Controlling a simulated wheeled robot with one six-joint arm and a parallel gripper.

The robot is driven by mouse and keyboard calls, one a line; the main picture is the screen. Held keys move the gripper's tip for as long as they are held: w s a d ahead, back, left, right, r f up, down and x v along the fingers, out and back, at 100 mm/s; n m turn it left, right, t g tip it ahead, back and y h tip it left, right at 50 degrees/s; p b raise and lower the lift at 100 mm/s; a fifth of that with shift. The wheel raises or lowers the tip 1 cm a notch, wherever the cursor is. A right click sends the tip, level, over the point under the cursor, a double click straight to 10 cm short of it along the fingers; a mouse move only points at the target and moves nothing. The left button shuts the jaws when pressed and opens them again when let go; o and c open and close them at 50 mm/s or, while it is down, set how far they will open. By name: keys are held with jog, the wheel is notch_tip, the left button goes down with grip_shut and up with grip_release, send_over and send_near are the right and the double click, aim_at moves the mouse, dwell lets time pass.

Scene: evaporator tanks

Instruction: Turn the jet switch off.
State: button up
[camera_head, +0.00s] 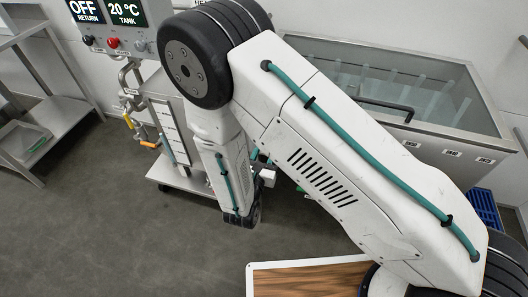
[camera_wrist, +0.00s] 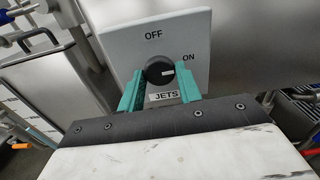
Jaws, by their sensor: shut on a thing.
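The jet switch (camera_wrist: 160,72) shows in the wrist view as a round black knob on a grey box. The box reads OFF above the knob, ON at the upper right and JETS below. The knob's white mark points right, towards ON. My gripper (camera_wrist: 161,80) has its two teal fingers on either side of the knob and is shut on it. The lower part of the knob's surroundings is partly covered by the fingers. In the head view my own arm hides the switch and the fingertips.
A glass-lidded tank (camera_head: 400,80) stands behind my arm. A control panel (camera_head: 115,25) with a red knob reads OFF RETURN and 20 °C TANK. Pipes with yellow and orange handles (camera_head: 138,130) are at the left, beside a steel shelf (camera_head: 50,115). The floor (camera_head: 130,225) at the front left is clear.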

jog(key=shift+n, duration=0.3)
jog(key=shift+r+n, duration=0.1)
jog(key=shift+n, duration=8.3)
jog(key=o, duration=0.9)
jog(key=shift+o, duration=0.2)
jog(key=shift+s, duration=0.15)
